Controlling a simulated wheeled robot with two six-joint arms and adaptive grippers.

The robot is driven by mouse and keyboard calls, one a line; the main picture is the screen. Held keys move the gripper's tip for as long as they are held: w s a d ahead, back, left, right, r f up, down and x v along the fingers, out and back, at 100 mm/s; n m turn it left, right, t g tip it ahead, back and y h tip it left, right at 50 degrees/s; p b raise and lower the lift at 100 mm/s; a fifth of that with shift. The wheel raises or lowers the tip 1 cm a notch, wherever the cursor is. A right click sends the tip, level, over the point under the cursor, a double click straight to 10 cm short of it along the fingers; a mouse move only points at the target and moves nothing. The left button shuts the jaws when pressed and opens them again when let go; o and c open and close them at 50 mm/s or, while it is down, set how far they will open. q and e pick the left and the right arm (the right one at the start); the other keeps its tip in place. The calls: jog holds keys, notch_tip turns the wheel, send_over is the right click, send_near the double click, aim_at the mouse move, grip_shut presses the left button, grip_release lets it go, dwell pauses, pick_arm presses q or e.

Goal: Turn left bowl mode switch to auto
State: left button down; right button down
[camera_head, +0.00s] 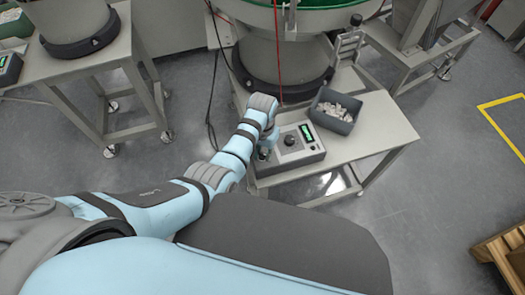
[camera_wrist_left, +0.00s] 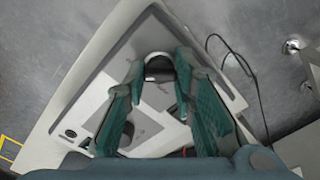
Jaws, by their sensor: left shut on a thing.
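The control box (camera_head: 308,155) sits on the grey table, with a green display (camera_head: 306,133) and a black round knob (camera_head: 289,140) on top. My left gripper (camera_head: 264,152) is down at the left end of this box. In the left wrist view my left gripper (camera_wrist_left: 159,62) is shut on a dark, rounded part with a pale rim (camera_wrist_left: 159,70), seemingly the mode switch. The fingers hide much of it, and its setting cannot be read. The box's pale panel (camera_wrist_left: 150,118) shows below, between the fingers. My right gripper is not in view.
A dark bin (camera_head: 334,111) of pale parts stands behind the box on the table (camera_head: 385,130). The feeder's grey column (camera_head: 285,60) rises behind, with a red cable and black cables near it. Another table with a display box stands at the left.

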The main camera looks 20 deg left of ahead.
pick_arm(q)
jog(key=shift+r, duration=0.1)
jog(key=shift+n+p, duration=0.6)
jog(key=shift+n, duration=0.3)
jog(key=shift+n+p, duration=0.6)
jog(key=shift+n, duration=0.6)
jog(key=n+p, duration=0.1)
jog(key=n, duration=0.4)
jog(key=n+p, duration=0.1)
jog(key=n, duration=0.3)
jog(key=shift+w, duration=0.1)
jog(key=shift+n, duration=2.3)
jog(key=c, duration=1.3)
grip_release()
